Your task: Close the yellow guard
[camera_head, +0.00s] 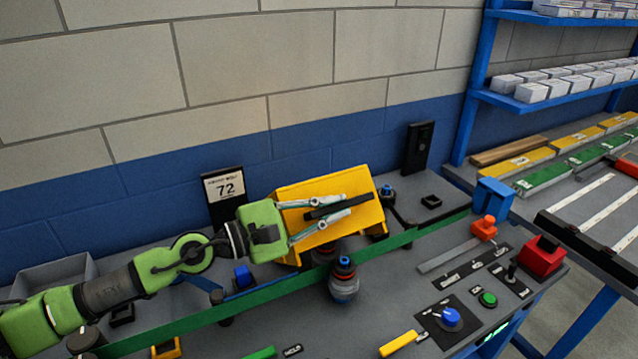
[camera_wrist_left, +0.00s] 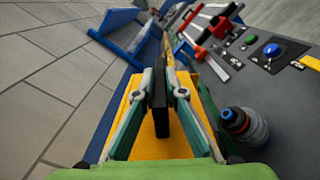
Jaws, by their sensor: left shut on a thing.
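The yellow guard (camera_head: 362,220) is a tilted yellow cover near the back of the workbench, in the middle of the head view. A black bar handle (camera_head: 360,198) runs across its face. My left gripper (camera_head: 345,206) reaches in from the left, with its fingers on either side of the handle, shut on it. In the left wrist view the handle (camera_wrist_left: 160,108) stands between the fingers, and the yellow guard (camera_wrist_left: 150,148) fills the space behind them. My fingers hide part of the guard's face. My right gripper is not in view.
A dark bottle-like part (camera_head: 344,284) stands in front of the guard, by a green strip (camera_head: 420,237). A "72" sign (camera_head: 226,187) is behind my arm. Blue button (camera_head: 449,317), green button (camera_head: 487,299) and red block (camera_head: 541,256) are at the right front. A blue-framed shelf (camera_head: 470,95) stands right.

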